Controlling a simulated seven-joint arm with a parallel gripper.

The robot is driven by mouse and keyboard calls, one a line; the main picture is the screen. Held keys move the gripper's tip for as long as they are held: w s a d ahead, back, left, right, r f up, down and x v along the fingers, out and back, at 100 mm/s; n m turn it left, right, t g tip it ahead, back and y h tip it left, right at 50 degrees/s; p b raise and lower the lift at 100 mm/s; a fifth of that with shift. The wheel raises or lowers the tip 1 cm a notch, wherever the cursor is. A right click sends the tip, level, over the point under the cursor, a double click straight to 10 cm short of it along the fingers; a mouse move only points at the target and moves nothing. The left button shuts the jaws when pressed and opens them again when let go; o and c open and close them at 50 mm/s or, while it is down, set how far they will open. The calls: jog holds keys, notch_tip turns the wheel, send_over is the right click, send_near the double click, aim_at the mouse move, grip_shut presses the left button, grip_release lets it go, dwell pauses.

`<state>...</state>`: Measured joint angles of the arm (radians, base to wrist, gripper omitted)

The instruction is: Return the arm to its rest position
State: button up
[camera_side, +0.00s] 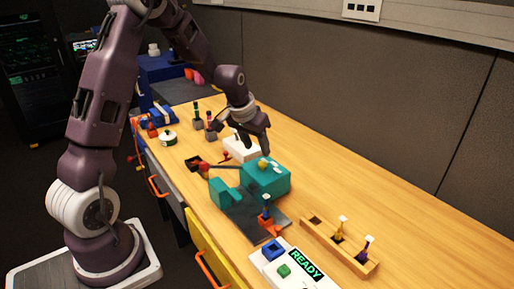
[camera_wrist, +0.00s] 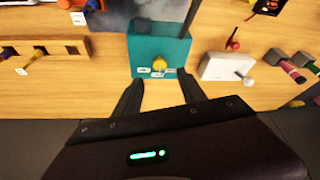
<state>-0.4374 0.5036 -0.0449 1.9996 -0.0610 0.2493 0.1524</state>
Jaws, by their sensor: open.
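My gripper (camera_side: 255,140) hangs over the bench from my arm, above and behind the teal box. In the wrist view my gripper (camera_wrist: 162,95) shows two dark fingers spread apart with nothing between them. The teal box (camera_side: 265,178) carries a yellow ball (camera_side: 263,163) on its top. In the wrist view the teal box (camera_wrist: 150,45) and the yellow ball (camera_wrist: 159,64) lie just beyond the fingertips. The fingers look apart from the ball, though the height gap is hard to judge.
A wooden rack (camera_side: 335,250) with colored-handled tools is at the right. A white READY panel (camera_side: 292,268) is at the front. A white box (camera_side: 240,148) stands behind the teal box. Dark handles (camera_side: 210,125) stand farther back. The wood at the back right is clear, before a grey wall.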

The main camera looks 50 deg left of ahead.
jog(key=s+d+r+m+t, duration=0.1)
jog(key=s+d+r+m, duration=0.1)
jog(key=s+d+r, duration=1.1)
jog(key=s+d, duration=0.1)
jog(key=s, duration=0.6)
jog(key=s+d+r+m+h, duration=0.1)
jog(key=s+d+r, duration=0.1)
jog(key=s, duration=0.6)
jog(key=shift+s+d+m, duration=0.25)
jog(key=shift+d+m, duration=0.05)
jog(key=shift+d, duration=0.25)
